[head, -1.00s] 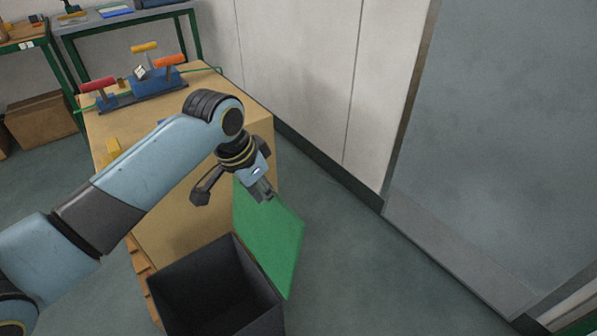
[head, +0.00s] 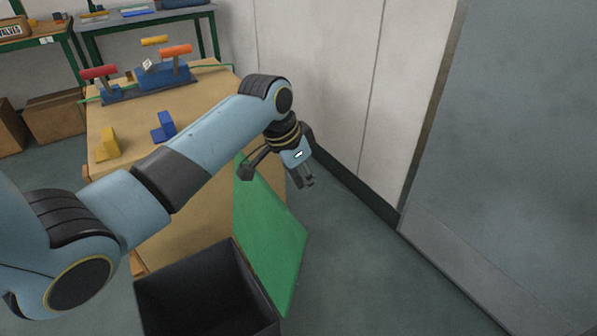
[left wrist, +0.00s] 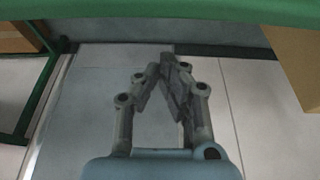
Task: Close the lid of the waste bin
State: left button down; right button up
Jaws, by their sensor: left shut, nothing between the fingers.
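The waste bin (head: 160,292) is a dark open-topped box at the bottom of the head view. Its green lid (head: 268,238) stands open and tilted at the bin's right side, so the dark inside shows. My left gripper (head: 308,184) is shut and empty, above and just right of the lid's upper edge. I cannot tell whether it touches the lid. In the left wrist view its fingers (left wrist: 170,66) meet at their tips. A green band crosses the top of that view; I cannot tell whether it is the lid. My right gripper is out of view.
A wooden bench (head: 190,225) stands behind the bin, with a blue fixture (head: 160,77), a yellow block (head: 107,146) and a blue block (head: 163,127) on top. A pale wall (head: 320,70) and grey door (head: 510,130) are at right. The floor (head: 365,285) right of the lid is clear.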

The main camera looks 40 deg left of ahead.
pick_arm(q)
jog(key=shift+s+a+f, duration=0.25)
jog(key=shift+s+f, duration=0.4)
jog(key=shift+f, duration=0.25)
jog(key=shift+s+a+f, duration=0.25)
jog(key=shift+s+f, duration=0.35)
jog(key=shift+f, duration=0.3)
